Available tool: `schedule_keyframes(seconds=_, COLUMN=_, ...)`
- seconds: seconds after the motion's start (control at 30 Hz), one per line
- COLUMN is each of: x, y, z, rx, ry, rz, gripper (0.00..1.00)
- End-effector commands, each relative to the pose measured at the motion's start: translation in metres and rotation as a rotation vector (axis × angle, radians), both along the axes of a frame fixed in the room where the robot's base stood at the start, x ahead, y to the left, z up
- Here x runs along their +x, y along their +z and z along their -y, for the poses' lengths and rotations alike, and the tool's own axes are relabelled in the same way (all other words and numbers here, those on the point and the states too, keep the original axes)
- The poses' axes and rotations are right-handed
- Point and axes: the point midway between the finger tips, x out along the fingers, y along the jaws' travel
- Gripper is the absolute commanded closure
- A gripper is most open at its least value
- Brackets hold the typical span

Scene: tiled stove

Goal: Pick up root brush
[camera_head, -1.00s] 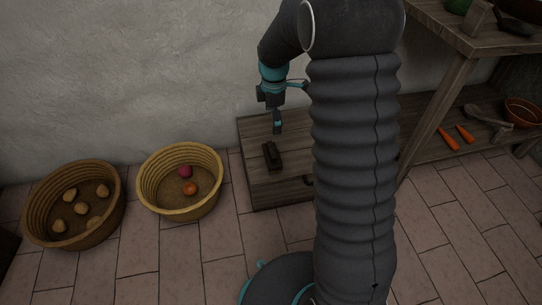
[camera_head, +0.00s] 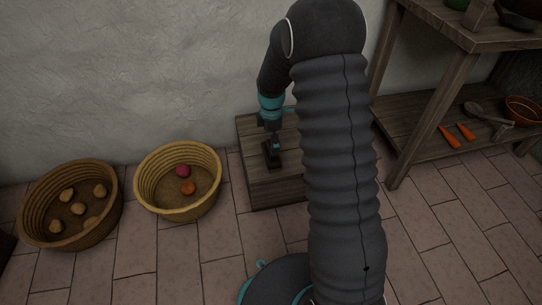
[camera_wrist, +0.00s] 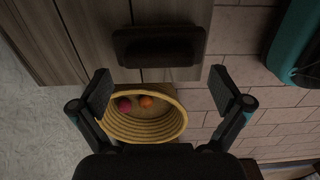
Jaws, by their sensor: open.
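The root brush (camera_head: 270,162) is a dark, oblong block lying on top of a low wooden chest (camera_head: 288,185). In the wrist view the brush (camera_wrist: 160,46) lies crosswise near the top of the picture, close to the chest top's edge. My gripper (camera_head: 275,145) points down just over the brush in the head view and partly covers it. In the wrist view my gripper (camera_wrist: 160,80) has its two fingers wide apart with nothing between them. The brush appears ahead of the fingertips there. Whether they touch it cannot be told.
A yellow wicker basket (camera_head: 178,211) with a red and an orange vegetable stands left of the chest. A brown basket (camera_head: 112,222) with several potatoes is farther left. A wooden shelf table (camera_head: 455,36) with carrots (camera_head: 450,137) and bowls stands right. The wall is close behind.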

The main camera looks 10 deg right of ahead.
Motion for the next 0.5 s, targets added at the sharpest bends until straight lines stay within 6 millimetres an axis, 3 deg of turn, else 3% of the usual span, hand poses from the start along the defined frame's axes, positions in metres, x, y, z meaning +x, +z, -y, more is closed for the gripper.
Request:
schedule_keyframes(seconds=0.23, x=0.001, y=-0.036, z=-0.001, rx=0.0, ry=0.0, rz=-0.002, gripper=0.0)
schedule_keyframes(seconds=0.5, x=0.001, y=-0.039, z=-0.001, rx=0.0, ry=0.0, rz=-0.001, gripper=0.0)
